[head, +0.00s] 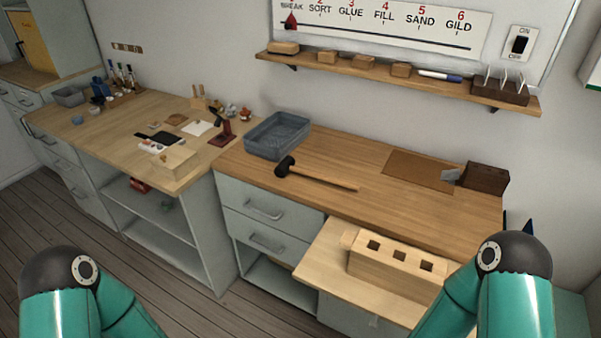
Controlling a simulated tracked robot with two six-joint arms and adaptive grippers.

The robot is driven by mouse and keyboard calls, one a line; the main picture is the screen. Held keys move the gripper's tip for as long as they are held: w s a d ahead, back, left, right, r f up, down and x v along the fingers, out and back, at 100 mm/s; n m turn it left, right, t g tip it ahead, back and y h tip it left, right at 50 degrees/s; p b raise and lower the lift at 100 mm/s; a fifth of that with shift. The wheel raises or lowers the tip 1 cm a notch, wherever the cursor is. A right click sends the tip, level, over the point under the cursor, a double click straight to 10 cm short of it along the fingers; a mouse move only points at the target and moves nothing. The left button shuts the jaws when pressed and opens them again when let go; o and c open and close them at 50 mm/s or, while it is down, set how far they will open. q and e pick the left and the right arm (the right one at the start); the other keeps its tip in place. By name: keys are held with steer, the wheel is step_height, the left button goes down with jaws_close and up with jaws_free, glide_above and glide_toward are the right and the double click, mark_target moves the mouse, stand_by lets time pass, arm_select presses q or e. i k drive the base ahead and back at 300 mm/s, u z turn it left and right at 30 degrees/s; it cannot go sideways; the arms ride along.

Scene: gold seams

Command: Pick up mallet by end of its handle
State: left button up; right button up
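A mallet lies on the right wooden worktop. Its black head (285,166) is at the left, and its wooden handle (325,180) runs right and slightly toward the front, ending near the worktop's front edge. Nothing covers the mallet. My two teal arms show at the bottom left and bottom right of the head view, well apart from the mallet. Neither gripper is in the picture.
A grey bin (277,135) stands just behind the mallet head. A brown mat (418,171) lies to the right. A wooden block with square holes (396,265) sits on a lower pull-out board (320,258) in front. The left bench (100,129) holds many small items.

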mark_target(287, 165)
steer(key=u, duration=0.15)
steer(key=i, duration=0.2)
steer(key=z, duration=2.65)
steer(key=k, duration=1.3)
steer(key=z, duration=1.25)
steer(key=i, duration=0.1)
steer(key=u, duration=2.8)
steer(key=i, duration=0.2)
steer(key=u, duration=0.55)
steer(key=i, duration=0.8)
